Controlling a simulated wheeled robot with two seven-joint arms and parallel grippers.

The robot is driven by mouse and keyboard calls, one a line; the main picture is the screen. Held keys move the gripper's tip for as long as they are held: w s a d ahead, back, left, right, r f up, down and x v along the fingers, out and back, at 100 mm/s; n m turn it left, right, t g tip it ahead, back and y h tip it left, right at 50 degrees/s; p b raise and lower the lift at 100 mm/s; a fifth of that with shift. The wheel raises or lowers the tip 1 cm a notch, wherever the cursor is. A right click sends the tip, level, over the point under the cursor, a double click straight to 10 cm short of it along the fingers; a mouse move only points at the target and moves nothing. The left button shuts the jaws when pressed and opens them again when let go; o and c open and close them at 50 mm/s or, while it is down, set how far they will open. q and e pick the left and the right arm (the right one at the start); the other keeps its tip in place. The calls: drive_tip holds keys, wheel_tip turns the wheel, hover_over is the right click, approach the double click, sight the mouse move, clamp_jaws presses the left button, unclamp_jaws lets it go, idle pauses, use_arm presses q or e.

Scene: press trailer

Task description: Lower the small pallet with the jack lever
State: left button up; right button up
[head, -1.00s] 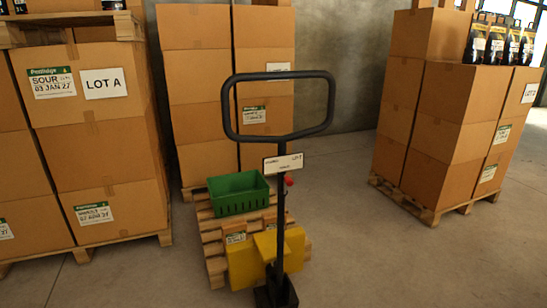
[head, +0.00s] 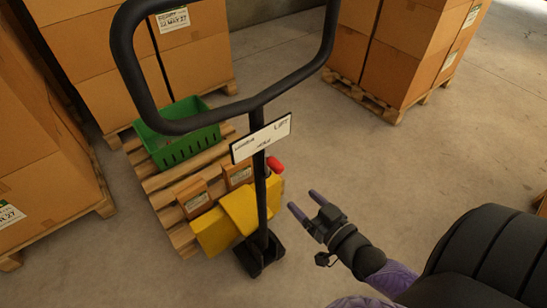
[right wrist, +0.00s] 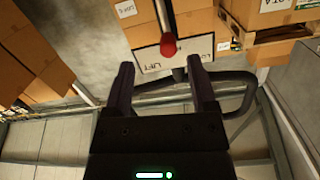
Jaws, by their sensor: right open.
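The jack lever has a red knob (head: 275,165) and sits on the dark post of the yellow pallet jack (head: 240,208), below a white sign (head: 262,138). The small pallet (head: 158,182) lies on the jack's far side and carries a green crate (head: 180,134) and small brown boxes. My right gripper (head: 302,202) is open and empty, to the right of the post and a little below the knob in the head view. In the right wrist view the red knob (right wrist: 168,45) shows ahead, between and beyond the open fingers. My left gripper is not in view.
The jack's black looped handle (head: 135,75) rises close in front. Stacked cartons on pallets stand at the left (head: 40,160), at the back (head: 125,90) and at the right (head: 405,50). The concrete floor right of the jack is open.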

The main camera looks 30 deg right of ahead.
sight(281, 171)
drive_tip(key=shift+t, duration=0.5)
drive_tip(key=w+r, duration=0.1)
drive_tip(key=w, duration=0.2)
drive_tip(key=w+b, duration=0.1)
drive_tip(key=w, duration=0.2)
drive_tip(key=w+a+r+b, duration=0.1)
drive_tip(key=w, duration=0.2)
drive_tip(key=shift+w+r, duration=0.15)
drive_tip(key=shift+r, duration=0.15)
drive_tip(key=shift+w+b, duration=0.3)
drive_tip(key=shift+w, duration=0.2)
drive_tip(key=shift+r, duration=0.1)
drive_tip(key=shift+c, duration=0.4)
drive_tip(key=c, duration=0.7)
clamp_jaws()
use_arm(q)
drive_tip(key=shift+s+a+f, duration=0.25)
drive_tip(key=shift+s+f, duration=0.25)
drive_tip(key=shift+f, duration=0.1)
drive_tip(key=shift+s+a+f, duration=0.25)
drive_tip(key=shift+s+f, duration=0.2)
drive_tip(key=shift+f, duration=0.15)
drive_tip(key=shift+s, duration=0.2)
